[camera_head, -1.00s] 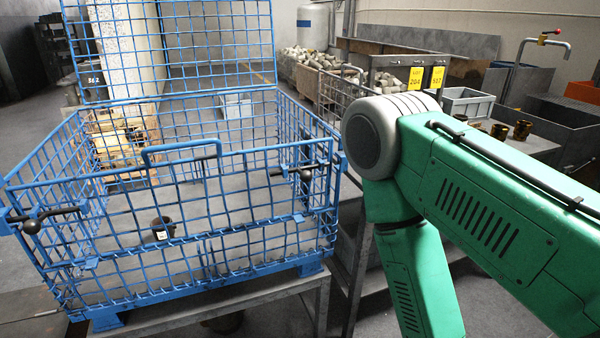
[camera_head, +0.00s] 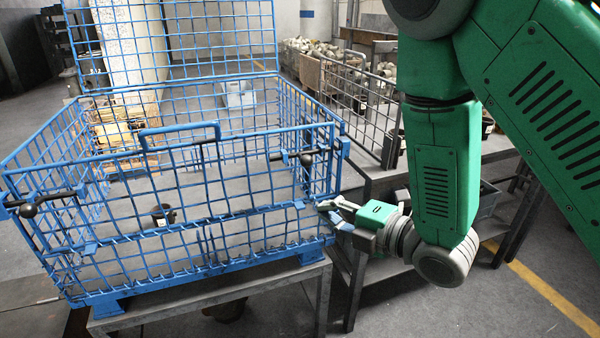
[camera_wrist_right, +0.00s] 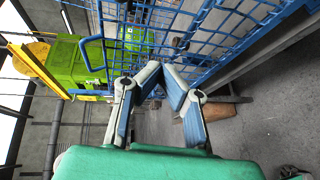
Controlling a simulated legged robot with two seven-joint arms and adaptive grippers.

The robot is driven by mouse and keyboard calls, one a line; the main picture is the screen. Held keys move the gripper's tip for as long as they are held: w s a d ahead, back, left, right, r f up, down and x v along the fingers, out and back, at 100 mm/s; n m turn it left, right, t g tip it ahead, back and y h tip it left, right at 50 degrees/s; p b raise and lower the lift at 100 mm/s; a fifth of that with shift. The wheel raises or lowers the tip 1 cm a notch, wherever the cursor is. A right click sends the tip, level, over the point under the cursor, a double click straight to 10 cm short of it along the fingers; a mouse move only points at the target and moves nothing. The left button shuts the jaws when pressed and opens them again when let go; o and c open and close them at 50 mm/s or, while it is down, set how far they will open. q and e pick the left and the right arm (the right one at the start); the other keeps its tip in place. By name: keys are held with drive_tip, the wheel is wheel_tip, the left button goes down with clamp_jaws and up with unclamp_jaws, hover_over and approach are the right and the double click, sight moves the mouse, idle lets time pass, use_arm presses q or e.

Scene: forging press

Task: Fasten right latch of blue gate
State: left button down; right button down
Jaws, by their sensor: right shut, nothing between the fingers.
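The blue gate (camera_head: 180,148) is the front mesh panel of a blue wire crate, with a loop handle on its top bar. The right latch (camera_head: 305,159) is a black lever with a round knob at the gate's upper right corner. The left latch (camera_head: 29,210) is a similar black lever at the left corner. My right gripper (camera_head: 328,206) is below and right of the right latch, beside the crate's right front corner, apart from the latch. In the right wrist view my right gripper (camera_wrist_right: 163,72) is shut and empty, with blue mesh beyond it. My left gripper is out of view.
The crate stands on a grey metal table (camera_head: 215,299). A dark cup (camera_head: 163,215) is inside it, and its mesh lid (camera_head: 170,40) stands raised behind. A metal bench with a mesh basket (camera_head: 345,88) is to the right. Floor is clear at the lower right.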

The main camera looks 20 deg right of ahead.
sight(306, 156)
drive_tip(key=r+n, duration=0.1)
drive_tip(key=r, duration=0.1)
drive_tip(key=r+n+y, duration=0.1)
drive_tip(key=shift+w+a+r+n+t, duration=0.2)
drive_tip(key=shift+a+r+n+t, duration=0.1)
drive_tip(key=shift+a+r+t, duration=0.1)
drive_tip(key=shift+f, duration=0.1)
drive_tip(key=r+x, duration=0.1)
drive_tip(key=x, duration=0.9)
drive_tip(key=d, duration=0.2)
drive_tip(key=d+b, duration=0.1)
drive_tip(key=d, duration=0.1)
drive_tip(key=shift+w+f, duration=0.1)
drive_tip(key=shift+w, duration=0.2)
drive_tip(key=shift+d, duration=2.25)
